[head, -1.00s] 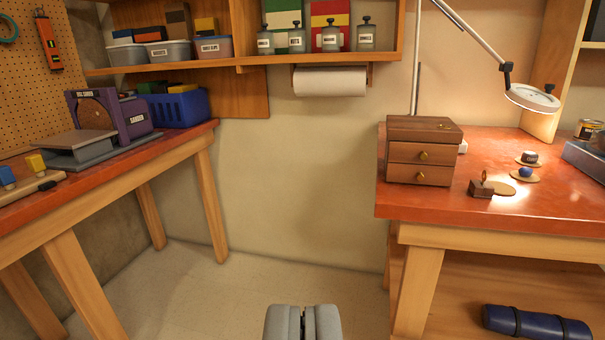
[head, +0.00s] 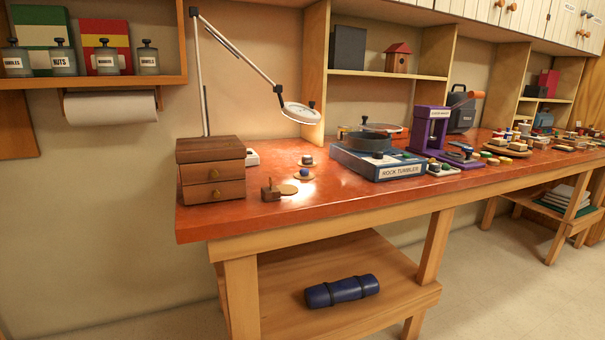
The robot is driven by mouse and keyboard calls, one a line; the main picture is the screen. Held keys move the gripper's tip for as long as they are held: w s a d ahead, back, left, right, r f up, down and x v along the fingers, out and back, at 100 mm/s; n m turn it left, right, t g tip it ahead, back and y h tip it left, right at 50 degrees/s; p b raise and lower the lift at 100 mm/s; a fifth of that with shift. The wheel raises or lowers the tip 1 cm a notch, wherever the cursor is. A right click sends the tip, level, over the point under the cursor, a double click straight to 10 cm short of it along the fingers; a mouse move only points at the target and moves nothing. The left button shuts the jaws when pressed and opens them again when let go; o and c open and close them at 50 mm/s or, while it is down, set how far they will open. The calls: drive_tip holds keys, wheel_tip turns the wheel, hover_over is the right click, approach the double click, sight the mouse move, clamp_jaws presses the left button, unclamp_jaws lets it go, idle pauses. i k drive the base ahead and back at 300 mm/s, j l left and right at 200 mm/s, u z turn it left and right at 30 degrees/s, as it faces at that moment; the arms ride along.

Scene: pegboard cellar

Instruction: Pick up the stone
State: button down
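I cannot tell for sure which thing is the stone. A small round blue piece (head: 304,173) lies on a small tan disc under the lamp on the red-topped bench (head: 330,205), and it may be a stone. A small dark and pale piece (head: 307,160) sits on another disc just behind it. More small pieces (head: 505,148) lie on a round tray farther right, too small to tell apart. My gripper is not in view, and the bench is some way ahead.
A wooden drawer box (head: 211,172) stands at the bench's left end, with a lamp (head: 300,112) reaching over. A blue rock tumbler (head: 378,160) and a purple machine (head: 430,128) stand to the right. A blue roll (head: 342,290) lies on the lower shelf. Open floor (head: 490,285) shows at right.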

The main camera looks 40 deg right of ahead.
sight(304, 172)
drive_tip(key=i+l, duration=0.45)
drive_tip(key=i, duration=0.2)
drive_tip(key=i+l+z, duration=0.1)
drive_tip(key=i+l, duration=0.4)
drive_tip(key=i, duration=0.1)
